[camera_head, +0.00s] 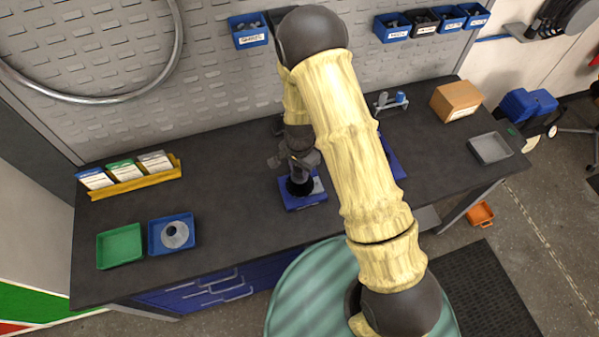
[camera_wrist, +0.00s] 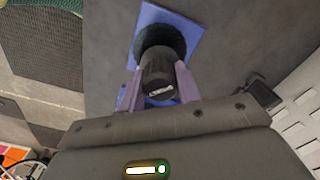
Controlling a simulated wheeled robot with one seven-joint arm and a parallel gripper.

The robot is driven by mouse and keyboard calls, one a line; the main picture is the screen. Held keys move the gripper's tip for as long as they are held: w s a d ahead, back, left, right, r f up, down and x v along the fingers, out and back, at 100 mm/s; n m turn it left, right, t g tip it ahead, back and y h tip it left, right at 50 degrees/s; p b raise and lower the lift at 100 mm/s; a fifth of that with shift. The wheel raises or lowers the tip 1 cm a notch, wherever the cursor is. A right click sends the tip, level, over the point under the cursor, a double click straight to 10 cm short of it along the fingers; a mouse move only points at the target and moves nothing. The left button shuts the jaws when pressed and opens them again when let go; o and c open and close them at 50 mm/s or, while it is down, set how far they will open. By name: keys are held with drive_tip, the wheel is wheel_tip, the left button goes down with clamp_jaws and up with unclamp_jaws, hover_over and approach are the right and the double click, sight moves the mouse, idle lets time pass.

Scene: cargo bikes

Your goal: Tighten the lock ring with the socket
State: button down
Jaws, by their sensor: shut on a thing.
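My gripper (camera_head: 297,165) is over the middle of the bench, above a small blue base (camera_head: 312,197). In the wrist view my gripper (camera_wrist: 159,85) is shut on a dark cylindrical socket (camera_wrist: 158,72), one finger on each side. Below the socket is a black, ribbed round part (camera_wrist: 162,38) standing on the blue base, which also shows in the wrist view (camera_wrist: 190,27). The socket covers part of the round part. I cannot make out the lock ring itself, nor whether the socket touches it.
A blue tray (camera_head: 159,245) with a grey disc and a green tray (camera_head: 120,247) lie at the left. A yellow card rack (camera_head: 135,182) stands behind them. A small tool holder (camera_head: 388,103), a cardboard box (camera_head: 456,101) and a grey tray (camera_head: 490,148) are at the right.

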drive_tip(key=shift+f, duration=0.35)
idle(0.3)
drive_tip(key=c, duration=1.7)
unclamp_jaws()
drive_tip(key=shift+c, duration=0.2)
drive_tip(key=shift+b, duration=0.3)
clamp_jaws()
drive_tip(key=m+p, duration=0.1)
drive_tip(key=m, duration=0.4)
drive_tip(key=shift+s, duration=0.1)
drive_tip(key=shift+f+m, duration=0.1)
drive_tip(key=shift+m, duration=0.7)
